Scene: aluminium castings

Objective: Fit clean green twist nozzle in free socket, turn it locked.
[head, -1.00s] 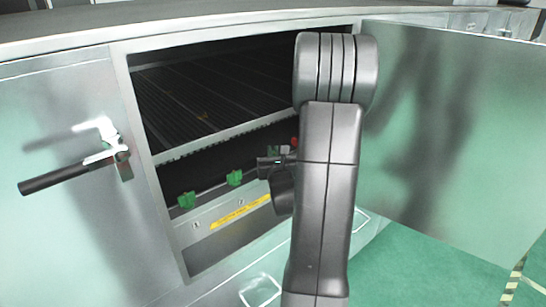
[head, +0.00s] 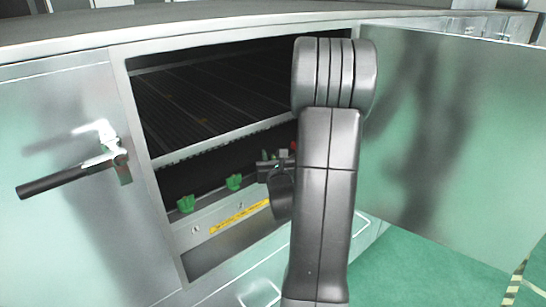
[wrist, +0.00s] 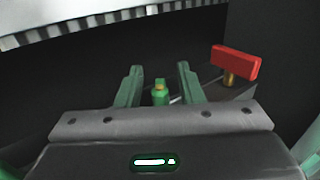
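In the wrist view, a green nozzle (wrist: 160,96) with a yellowish tip stands just beyond and between the fingers of my gripper (wrist: 160,82). The fingers are apart, with a gap on each side of the nozzle. In the head view, two green nozzles, one at the left (head: 186,204) and one further right (head: 234,182), sit along the rail inside the open cabinet. More green shows by my gripper (head: 268,160), partly hidden by my arm. I cannot make out a free socket, nor which nozzle is clean.
A red handle (wrist: 236,62) on a brass stem stands right of my fingers. A grey rail with a yellow label (head: 238,216) runs below the nozzles. A slatted shelf (head: 215,95) lies above. The cabinet door (head: 430,130) stands open at right; a black lever (head: 55,181) juts out at left.

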